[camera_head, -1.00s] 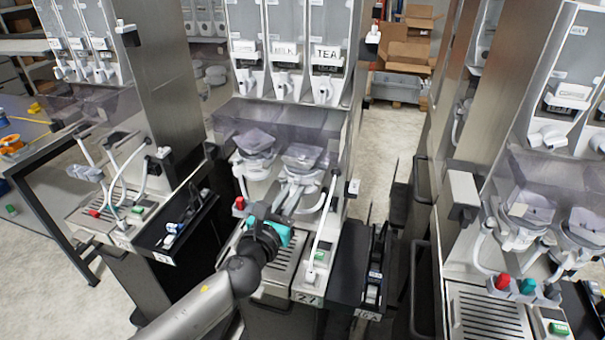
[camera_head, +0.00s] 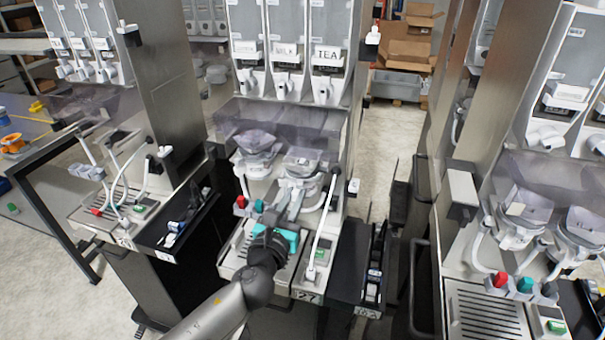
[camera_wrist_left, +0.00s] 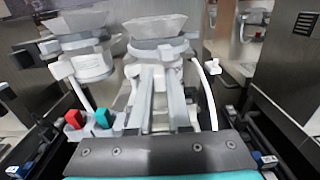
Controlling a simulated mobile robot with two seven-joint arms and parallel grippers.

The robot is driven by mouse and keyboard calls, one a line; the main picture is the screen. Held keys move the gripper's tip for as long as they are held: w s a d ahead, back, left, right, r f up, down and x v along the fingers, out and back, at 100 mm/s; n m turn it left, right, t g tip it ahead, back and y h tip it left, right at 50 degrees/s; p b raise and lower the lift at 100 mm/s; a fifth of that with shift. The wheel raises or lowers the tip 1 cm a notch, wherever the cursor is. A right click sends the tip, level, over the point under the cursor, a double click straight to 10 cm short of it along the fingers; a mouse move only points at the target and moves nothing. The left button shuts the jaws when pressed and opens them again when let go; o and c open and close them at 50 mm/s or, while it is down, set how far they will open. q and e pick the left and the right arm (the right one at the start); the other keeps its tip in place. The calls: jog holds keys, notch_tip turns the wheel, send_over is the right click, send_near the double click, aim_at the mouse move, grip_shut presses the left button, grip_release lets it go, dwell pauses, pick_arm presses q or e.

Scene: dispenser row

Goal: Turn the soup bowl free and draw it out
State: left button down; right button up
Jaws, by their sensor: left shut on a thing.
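Two translucent bowls on white mixers stand side by side at the middle machine: a left one (camera_head: 255,143) and a right one (camera_head: 302,159). I take the right one as the soup bowl; no soup label is legible. It also shows in the left wrist view (camera_wrist_left: 156,27). My left gripper (camera_head: 297,192) reaches up to the right bowl's unit from the front, its long grey fingers (camera_wrist_left: 160,75) pointing at it. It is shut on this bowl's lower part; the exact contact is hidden. My right gripper is out of view.
A red knob (camera_head: 241,201) and a teal knob (camera_head: 258,206) sit left of the gripper. A white hose (camera_head: 325,215) runs close on its right. The drip grille (camera_head: 280,272) lies below. Another machine's grille (camera_head: 490,315) stands at the right, past a gap.

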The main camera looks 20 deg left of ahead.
pick_arm(q)
jog(key=shift+s, duration=0.1)
jog(key=shift+s+a, duration=0.15)
jog(key=shift+s, duration=2.35)
jog(key=s, duration=0.9)
jog(key=shift+a, duration=0.15)
